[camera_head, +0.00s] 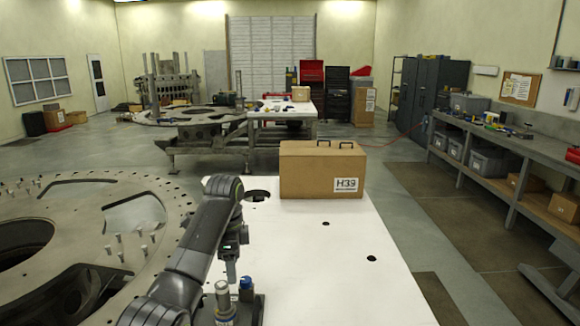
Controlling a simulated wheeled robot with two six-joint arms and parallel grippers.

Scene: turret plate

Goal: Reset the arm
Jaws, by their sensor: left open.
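My left arm comes in from the lower left and reaches over the near left part of the white table (310,270). My right gripper is not in view.
A silver cylinder with a blue band (224,302) stands near my gripper. The large turret plate (75,205) lies left.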

